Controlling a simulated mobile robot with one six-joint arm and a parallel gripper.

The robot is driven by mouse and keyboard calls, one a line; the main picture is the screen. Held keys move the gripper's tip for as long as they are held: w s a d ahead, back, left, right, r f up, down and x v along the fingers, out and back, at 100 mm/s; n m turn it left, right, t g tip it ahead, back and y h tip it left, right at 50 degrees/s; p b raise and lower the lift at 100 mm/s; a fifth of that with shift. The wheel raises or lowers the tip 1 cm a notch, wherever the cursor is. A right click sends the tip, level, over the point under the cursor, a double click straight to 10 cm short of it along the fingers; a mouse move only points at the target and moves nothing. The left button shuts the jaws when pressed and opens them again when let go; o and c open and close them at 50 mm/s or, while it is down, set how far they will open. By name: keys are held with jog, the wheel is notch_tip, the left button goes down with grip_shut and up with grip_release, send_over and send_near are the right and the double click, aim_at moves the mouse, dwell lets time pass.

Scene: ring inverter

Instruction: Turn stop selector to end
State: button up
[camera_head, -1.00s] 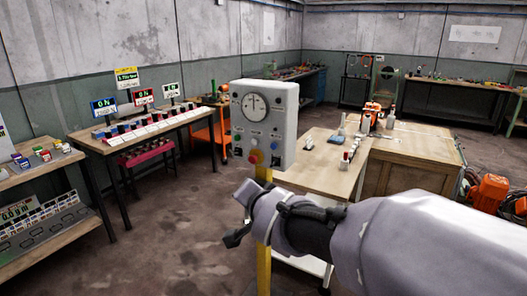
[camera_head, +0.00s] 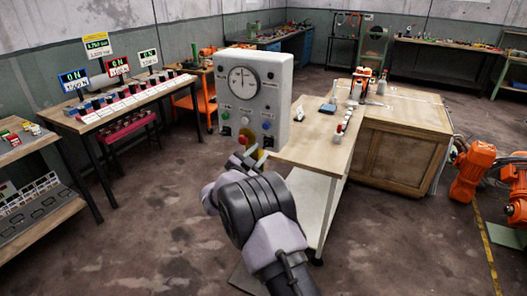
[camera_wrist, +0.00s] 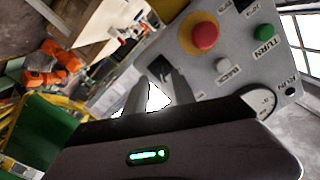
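The grey control box (camera_head: 270,90) stands left of centre in the head view, with a round dial (camera_head: 243,82) and buttons below it. The red stop button with its yellow collar (camera_head: 246,138) is low on its face and also shows in the wrist view (camera_wrist: 201,33). A dark knob (camera_wrist: 158,67), which looks like a selector, sits on the panel just beyond my fingertips. My gripper (camera_head: 244,159) is just below the box in the head view. In the wrist view its fingers (camera_wrist: 159,82) are apart, with a bright gap between them. Contact with the knob cannot be told.
A bench with lit displays (camera_head: 118,110) is on the left. Floor is open in front.

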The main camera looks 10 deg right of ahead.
aim_at(265, 147)
jog(key=x, duration=0.4)
jog(key=shift+w, duration=0.1)
jog(key=shift+c, duration=0.2)
grip_shut()
jog(key=n+p, duration=0.2)
jog(key=n, duration=0.3)
jog(key=shift+r+n, duration=0.1)
jog(key=shift+n, duration=0.3)
jog(key=n+p, duration=0.2)
jog(key=n, duration=0.3)
jog(key=shift+n+p, duration=0.3)
jog(key=shift+n, duration=0.4)
